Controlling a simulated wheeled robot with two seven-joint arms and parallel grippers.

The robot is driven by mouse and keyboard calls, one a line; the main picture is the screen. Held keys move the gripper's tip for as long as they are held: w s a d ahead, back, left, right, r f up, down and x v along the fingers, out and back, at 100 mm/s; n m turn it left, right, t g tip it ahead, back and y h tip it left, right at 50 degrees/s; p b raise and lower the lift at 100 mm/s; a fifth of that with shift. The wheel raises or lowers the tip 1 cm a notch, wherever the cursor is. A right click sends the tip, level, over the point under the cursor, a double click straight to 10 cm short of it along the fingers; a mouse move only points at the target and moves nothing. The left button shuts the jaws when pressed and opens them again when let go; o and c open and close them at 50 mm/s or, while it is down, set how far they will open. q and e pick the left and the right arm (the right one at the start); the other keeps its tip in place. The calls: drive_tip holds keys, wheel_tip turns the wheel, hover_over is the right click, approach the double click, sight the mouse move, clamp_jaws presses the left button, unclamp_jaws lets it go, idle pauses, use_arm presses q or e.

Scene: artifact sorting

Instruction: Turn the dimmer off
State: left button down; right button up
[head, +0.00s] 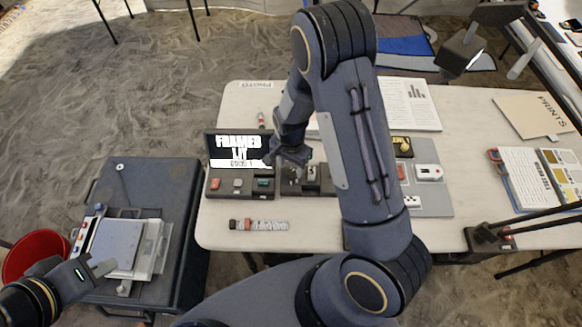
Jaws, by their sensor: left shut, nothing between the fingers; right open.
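No part is clearly readable as the dimmer. A dark control box (318,191) with small knobs or switches stands on the table, and a grey panel (431,208) with a white switch-like unit (428,173) lies to its right, partly behind my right arm. My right gripper (290,158) is open, pointing down just above the left part of the dark box; its fingertips partly hide it, and I cannot tell if they touch. My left gripper (106,268) is shut and empty, low at the left beside the grey tray-like device (117,243).
A small red-ended strip (260,225) lies at the table's front left. A red bucket (35,255) and dark case (165,185) stand left. Papers (410,100) and a folder (530,115) lie behind and right.

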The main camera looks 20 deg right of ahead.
sight(291, 174)
drive_tip(key=shift+f, duration=1.1)
drive_tip(key=shift+c, duration=0.4)
drive_tip(key=c, duration=0.9)
